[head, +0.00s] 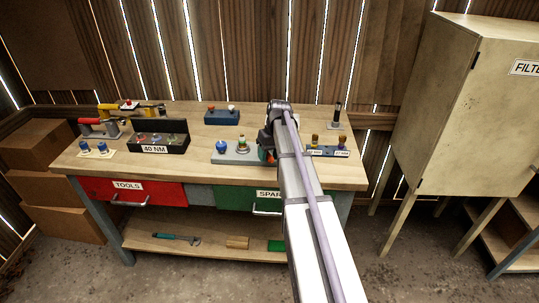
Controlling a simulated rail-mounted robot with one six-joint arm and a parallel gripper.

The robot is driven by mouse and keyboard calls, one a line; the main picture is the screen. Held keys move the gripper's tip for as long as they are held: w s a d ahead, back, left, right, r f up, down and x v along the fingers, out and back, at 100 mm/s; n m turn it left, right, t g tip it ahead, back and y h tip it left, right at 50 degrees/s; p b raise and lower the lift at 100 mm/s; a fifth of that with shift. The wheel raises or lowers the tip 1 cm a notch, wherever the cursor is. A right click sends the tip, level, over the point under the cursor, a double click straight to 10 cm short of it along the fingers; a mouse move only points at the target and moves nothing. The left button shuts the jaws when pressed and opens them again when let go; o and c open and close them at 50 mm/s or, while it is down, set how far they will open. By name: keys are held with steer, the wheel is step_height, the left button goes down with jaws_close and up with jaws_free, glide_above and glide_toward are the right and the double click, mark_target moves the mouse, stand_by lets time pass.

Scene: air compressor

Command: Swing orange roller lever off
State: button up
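I cannot make out an orange roller lever for certain. A grey block (232,158) on the bench carries a blue knob (222,146) and a green and brass fitting (242,146). Just right of it, a small teal and reddish part shows beside my arm, mostly hidden. My arm reaches over the bench from the lower right of centre and bends down at its far end. My gripper is hidden behind the arm, close to the grey block, and its fingers do not show. Whether it touches anything cannot be told.
The wooden bench (200,180) holds a black tray (175,149) labelled 40 NM, a blue box (222,117), a red-handled tool (95,127), and a dark board with brass knobs (315,139) at right. A filter cabinet (440,100) stands to the right. The bench front centre is clear.

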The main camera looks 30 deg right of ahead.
steer(key=shift+r, duration=0.1)
step_height(320, 180, up, 10)
steer(key=d+p, duration=0.2)
steer(key=p, duration=0.8)
steer(key=shift+r+p, duration=0.25)
steer(key=shift+p, duration=0.1)
steer(key=shift+s, duration=0.1)
steer(key=s+a+h, duration=0.1)
steer(key=s+a, duration=0.9)
steer(key=a, duration=0.3)
steer(key=s+a+f+n+h, duration=0.1)
steer(key=s+a, duration=0.9)
steer(key=a, duration=0.4)
steer(key=shift+b, duration=0.3)
steer(key=shift+s+a, duration=0.1)
steer(key=shift+s, duration=0.05)
